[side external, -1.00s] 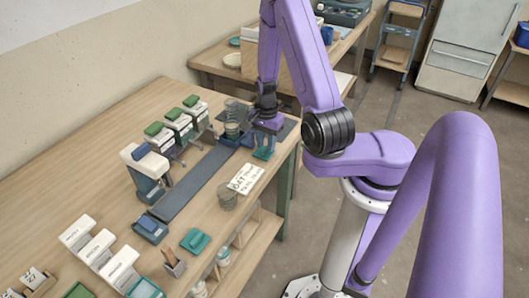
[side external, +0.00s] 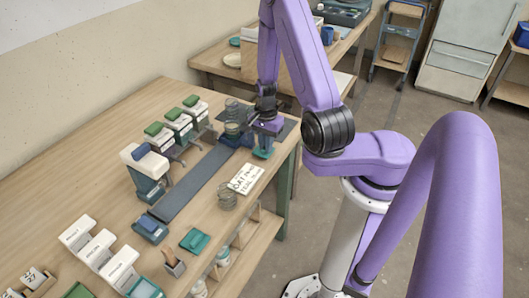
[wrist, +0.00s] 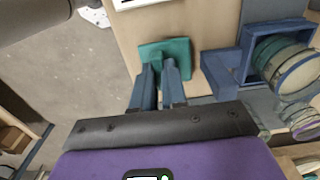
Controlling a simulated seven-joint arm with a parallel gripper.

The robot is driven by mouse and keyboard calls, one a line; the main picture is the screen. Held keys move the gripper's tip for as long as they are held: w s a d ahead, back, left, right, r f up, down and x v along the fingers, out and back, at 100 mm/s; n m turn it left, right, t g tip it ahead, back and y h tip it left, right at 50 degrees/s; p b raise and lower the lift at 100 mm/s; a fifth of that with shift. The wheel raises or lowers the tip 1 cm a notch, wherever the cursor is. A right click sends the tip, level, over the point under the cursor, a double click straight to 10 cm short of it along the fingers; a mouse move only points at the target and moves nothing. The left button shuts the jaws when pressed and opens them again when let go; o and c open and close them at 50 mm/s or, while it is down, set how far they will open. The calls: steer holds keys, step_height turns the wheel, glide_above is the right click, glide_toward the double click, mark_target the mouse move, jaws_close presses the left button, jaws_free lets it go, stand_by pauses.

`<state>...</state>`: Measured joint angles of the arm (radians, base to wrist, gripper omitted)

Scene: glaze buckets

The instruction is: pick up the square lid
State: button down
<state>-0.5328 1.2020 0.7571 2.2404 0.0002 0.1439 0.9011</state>
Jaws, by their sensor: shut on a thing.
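A teal square lid (side external: 263,153) is at the far right end of the bench, near its edge, in the side view. It also shows in the wrist view (wrist: 183,50), above the fingertips. My gripper (side external: 266,138) points down over this lid. In the wrist view its two blue-grey fingers (wrist: 161,68) are close together on the middle of the lid, shut on it. I cannot tell whether the lid is clear of the bench top.
A blue holder with round discs (wrist: 285,62) stands close to the right of the lid in the wrist view. A dark strip (side external: 195,182) runs along the bench. A printed card (side external: 247,178), a wire coil (side external: 227,195) and another teal piece (side external: 195,240) lie nearer.

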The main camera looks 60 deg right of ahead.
steer(key=shift+r, duration=2.1)
